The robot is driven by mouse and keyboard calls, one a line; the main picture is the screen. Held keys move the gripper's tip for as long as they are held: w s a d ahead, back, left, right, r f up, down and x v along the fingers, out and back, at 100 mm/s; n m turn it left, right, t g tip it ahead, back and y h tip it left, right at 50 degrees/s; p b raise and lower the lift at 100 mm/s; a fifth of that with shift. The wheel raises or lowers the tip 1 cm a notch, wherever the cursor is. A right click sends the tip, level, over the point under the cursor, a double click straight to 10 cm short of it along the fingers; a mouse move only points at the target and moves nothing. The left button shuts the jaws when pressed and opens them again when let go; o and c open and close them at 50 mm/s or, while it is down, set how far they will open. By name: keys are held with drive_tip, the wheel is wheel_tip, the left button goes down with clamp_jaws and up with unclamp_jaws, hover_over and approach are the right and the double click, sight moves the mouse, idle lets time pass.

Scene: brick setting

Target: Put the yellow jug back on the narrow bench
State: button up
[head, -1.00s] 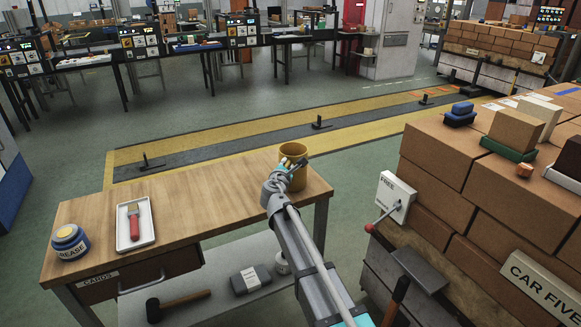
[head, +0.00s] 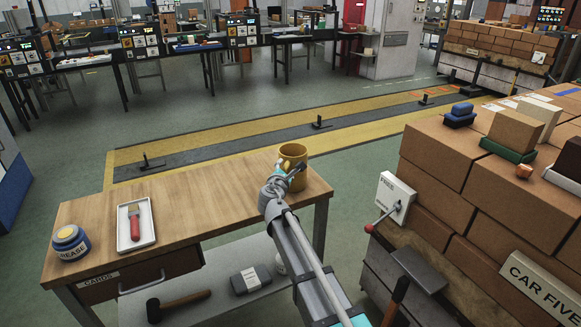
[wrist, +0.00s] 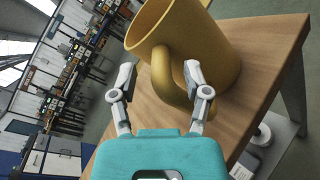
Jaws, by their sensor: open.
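The yellow jug (head: 293,153) stands upright at the right end of the narrow wooden bench (head: 185,201). In the wrist view the jug (wrist: 222,52) fills the upper middle, with its handle facing my gripper (wrist: 160,82). The fingers are open, one on each side of the handle, with a gap visible on the left. I cannot tell whether the right finger touches the handle. In the head view my gripper (head: 290,170) is in front of the jug and hides part of it. The bench top (wrist: 165,112) shows beneath the jug.
A grease jar (head: 70,242) and a white tray (head: 147,232) with a red-handled tool sit on the bench's left part. A car stacked with bricks (head: 440,160) stands to the right, with a lever box (head: 395,198). The bench middle is clear.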

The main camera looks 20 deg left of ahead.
drive_tip(key=f+v, duration=0.1)
drive_tip(key=v, duration=0.8)
drive_tip(key=shift+s+r+p, duration=0.25)
drive_tip(key=shift+r+p, duration=0.15)
drive_tip(key=shift+r, duration=0.1)
drive_tip(key=shift+d, duration=0.2)
drive_tip(key=w+d+f+m+g+h, duration=0.1)
drive_tip(key=d+f+m+g+h, duration=0.3)
drive_tip(key=d, duration=0.6)
drive_tip(key=w+d+f+m+h, duration=0.1)
drive_tip(key=d+f+m, duration=0.1)
drive_tip(key=d+m, duration=0.6)
drive_tip(key=w+d+f+m+g+h, duration=0.2)
drive_tip(key=d+f+m+g, duration=0.1)
drive_tip(key=d, duration=0.9)
drive_tip(key=s+d+f+m+g+y, duration=0.2)
drive_tip(key=s+d+f+m+g, duration=0.2)
drive_tip(key=s+d+m, duration=0.3)
drive_tip(key=s+d+f+m+g+y, duration=0.1)
drive_tip(key=s+d+f+m+g, duration=0.3)
drive_tip(key=d, duration=0.9)
drive_tip(key=s+m+g, duration=0.1)
drive_tip(key=s+m, duration=0.2)
drive_tip(key=s, duration=0.2)
drive_tip(key=shift+m+g+y, duration=0.3)
drive_tip(key=shift+y, duration=0.1)
